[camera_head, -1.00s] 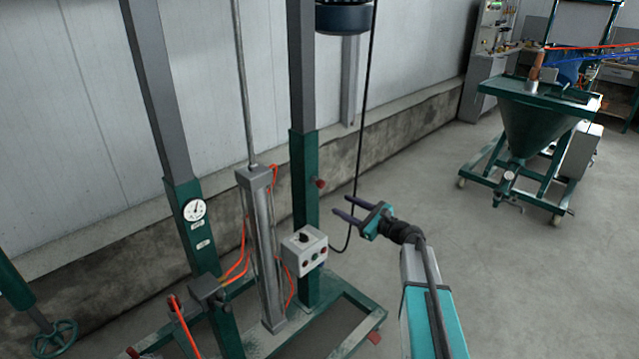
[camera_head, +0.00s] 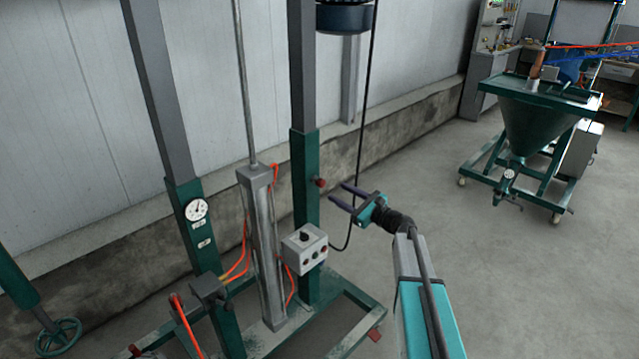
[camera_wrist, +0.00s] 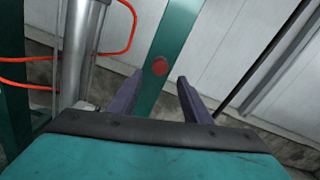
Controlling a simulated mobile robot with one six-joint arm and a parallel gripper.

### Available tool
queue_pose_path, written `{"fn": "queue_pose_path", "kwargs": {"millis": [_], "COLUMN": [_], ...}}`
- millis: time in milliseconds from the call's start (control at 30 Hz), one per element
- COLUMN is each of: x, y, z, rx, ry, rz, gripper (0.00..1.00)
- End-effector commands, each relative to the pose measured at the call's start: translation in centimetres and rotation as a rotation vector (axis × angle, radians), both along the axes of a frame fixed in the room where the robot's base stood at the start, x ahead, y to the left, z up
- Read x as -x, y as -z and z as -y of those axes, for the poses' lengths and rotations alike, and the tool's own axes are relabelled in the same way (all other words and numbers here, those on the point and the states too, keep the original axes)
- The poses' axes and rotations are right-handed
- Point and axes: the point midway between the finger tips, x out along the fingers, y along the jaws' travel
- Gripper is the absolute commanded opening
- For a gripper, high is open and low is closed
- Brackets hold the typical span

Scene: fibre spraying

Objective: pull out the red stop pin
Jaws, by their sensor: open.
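The red stop pin (camera_head: 320,183) sticks out of the right side of the green right-hand post (camera_head: 305,200) of the frame. In the wrist view its round red head (camera_wrist: 159,66) shows on the green post, a little beyond the fingertips and between them sideways. My gripper (camera_head: 341,194) is open, its two dark fingers pointing left toward the post, just right of and slightly below the pin. In the wrist view both fingers (camera_wrist: 158,80) are apart with nothing between them. The pin's shaft is hidden behind its head in the wrist view.
A grey control box (camera_head: 304,248) with buttons sits below left of the gripper. A black cable (camera_head: 362,120) hangs behind the fingers. A metal cylinder (camera_head: 262,240) with orange hoses stands left of the post. The floor to the right is clear up to a green hopper cart (camera_head: 530,125).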

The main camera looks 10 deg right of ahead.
Motion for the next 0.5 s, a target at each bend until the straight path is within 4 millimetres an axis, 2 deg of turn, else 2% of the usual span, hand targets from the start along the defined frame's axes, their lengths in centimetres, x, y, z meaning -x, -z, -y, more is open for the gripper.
{"fn": "queue_pose_path", "kwargs": {"millis": [500], "x": [-5.5], "y": [-0.1], "z": [-3.9], "rx": [0.0], "ry": [-0.001], "rz": [0.0], "gripper": [0.44]}}
